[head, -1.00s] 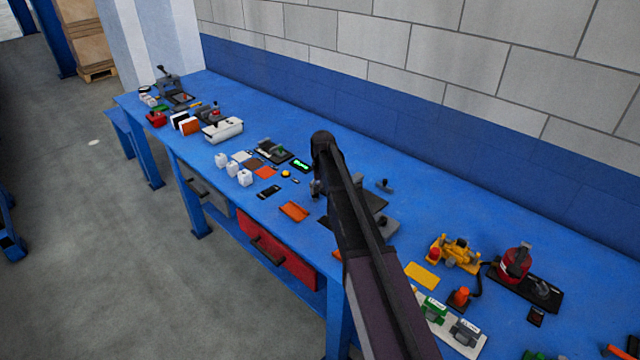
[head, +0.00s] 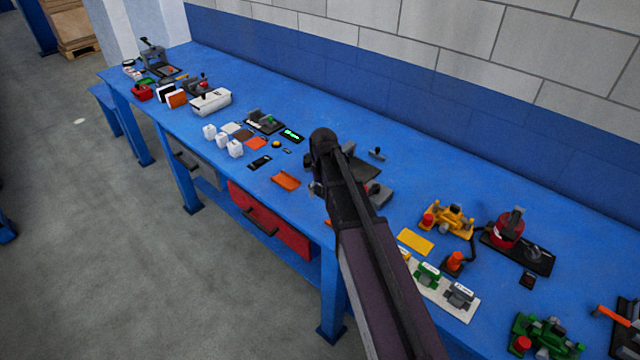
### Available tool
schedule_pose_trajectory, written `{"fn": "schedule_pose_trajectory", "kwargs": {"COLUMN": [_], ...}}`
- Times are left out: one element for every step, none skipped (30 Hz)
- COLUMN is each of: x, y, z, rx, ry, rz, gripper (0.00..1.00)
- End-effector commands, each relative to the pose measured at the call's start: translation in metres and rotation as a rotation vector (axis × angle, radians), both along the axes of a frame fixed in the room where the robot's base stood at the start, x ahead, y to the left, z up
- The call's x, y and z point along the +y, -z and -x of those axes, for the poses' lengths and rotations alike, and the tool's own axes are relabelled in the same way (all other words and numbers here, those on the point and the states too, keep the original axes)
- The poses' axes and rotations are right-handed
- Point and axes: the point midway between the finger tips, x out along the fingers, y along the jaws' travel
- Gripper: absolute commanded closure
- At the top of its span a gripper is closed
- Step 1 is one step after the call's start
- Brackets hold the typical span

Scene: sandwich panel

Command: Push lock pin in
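I cannot make out a lock pin in the head view. My dark arm reaches up from the bottom edge over the blue bench and covers part of a dark flat plate (head: 362,169) with grey parts (head: 380,195) beside it. A small grey piece (head: 315,188) shows just left of the arm; I cannot tell whether it belongs to a device or to my gripper. My gripper cannot be made out; the arm seems to hide it.
Right of the arm stand a yellow device (head: 447,217), a red round device (head: 508,228) and a green device (head: 543,338). Left are an orange tray (head: 286,181), white containers (head: 235,149) and a white machine (head: 211,102). Bare blue bench (head: 440,150) lies towards the wall.

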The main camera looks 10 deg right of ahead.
Motion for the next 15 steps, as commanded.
{"fn": "schedule_pose_trajectory", "kwargs": {"x": [0.000,0.000,0.000,0.000,0.000,0.000,0.000,0.000,0.000,0.000,0.000,0.000,0.000,0.000,0.000], "y": [0.002,0.003,0.003,0.003,0.004,0.004,0.004,0.004,0.004,0.004,0.004,0.004,0.004,0.004,0.004], "z": [0.008,0.011,0.013,0.015,0.017,0.019,0.020,0.020,0.021,0.021,0.022,0.022,0.022,0.022,0.022], "rx": [0.000,0.000,0.000,0.000,0.000,0.000,0.000,0.000,0.000,0.000,0.000,0.000,0.000,0.000,0.000], "ry": [-0.002,-0.003,-0.004,-0.005,-0.005,-0.006,-0.006,-0.007,-0.007,-0.007,-0.008,-0.008,-0.008,-0.008,-0.008], "rz": [0.000,0.000,0.000,0.000,0.000,0.000,0.000,0.000,0.000,0.000,0.000,0.000,0.000,0.000,0.000], "gripper": [0.21,0.21,0.21,0.21,0.21,0.21,0.21,0.21,0.21,0.21,0.21,0.21,0.21,0.21,0.21]}}
